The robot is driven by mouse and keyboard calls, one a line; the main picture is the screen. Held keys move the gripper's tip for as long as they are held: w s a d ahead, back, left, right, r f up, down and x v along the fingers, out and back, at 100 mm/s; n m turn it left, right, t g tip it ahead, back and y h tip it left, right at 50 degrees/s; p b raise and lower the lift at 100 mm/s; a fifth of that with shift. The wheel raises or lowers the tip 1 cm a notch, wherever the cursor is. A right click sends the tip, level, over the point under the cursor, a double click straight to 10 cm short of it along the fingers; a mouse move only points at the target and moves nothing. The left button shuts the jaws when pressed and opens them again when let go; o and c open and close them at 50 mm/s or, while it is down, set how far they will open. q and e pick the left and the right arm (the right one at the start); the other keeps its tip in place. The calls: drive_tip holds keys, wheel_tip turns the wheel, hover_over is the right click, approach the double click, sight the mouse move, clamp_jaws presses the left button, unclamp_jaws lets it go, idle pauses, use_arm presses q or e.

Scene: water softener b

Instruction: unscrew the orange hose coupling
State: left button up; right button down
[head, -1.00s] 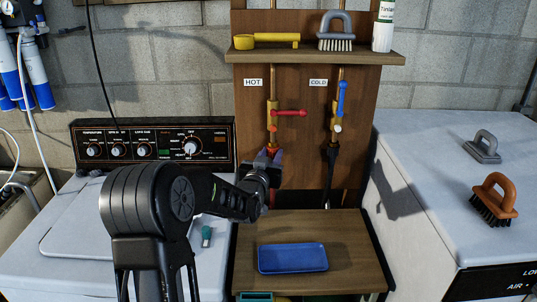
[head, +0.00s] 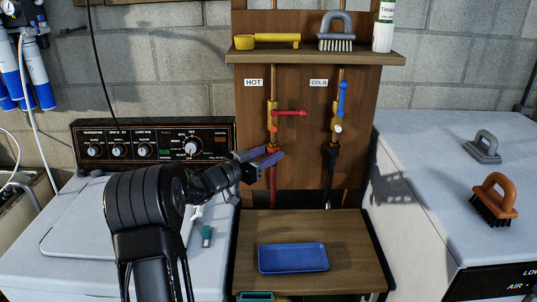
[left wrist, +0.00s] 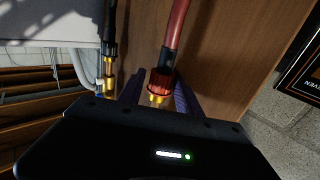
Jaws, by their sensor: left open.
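The orange hose coupling (head: 273,148) sits at the lower end of the brass HOT valve (head: 273,118), with a red hose (head: 272,188) hanging below it. My left gripper (head: 268,156) is open and reaches in from the left at the coupling's height. In the left wrist view the ribbed red-orange coupling (left wrist: 160,82) lies between the two spread purple fingers of the left gripper (left wrist: 160,90), with gaps beside it. The fingers partly hide the coupling in the head view. My right gripper is not in view.
The COLD valve (head: 338,112) with its blue handle and black hose (head: 330,170) is just to the right. The red handle (head: 291,113) sticks out above the coupling. A blue tray (head: 292,258) rests on the wooden stand below; a control panel (head: 152,143) is left.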

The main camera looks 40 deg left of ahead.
use_arm(q)
drive_tip(key=shift+a, duration=0.2)
drive_tip(key=shift+s+f, duration=0.1)
drive_tip(key=shift+f, duration=0.25)
drive_tip(key=shift+b, duration=0.3)
drive_tip(key=shift+f, duration=0.1)
drive_tip(key=s, duration=0.2)
drive_tip(key=shift+s+a, duration=0.2)
drive_tip(key=shift+s, duration=0.15)
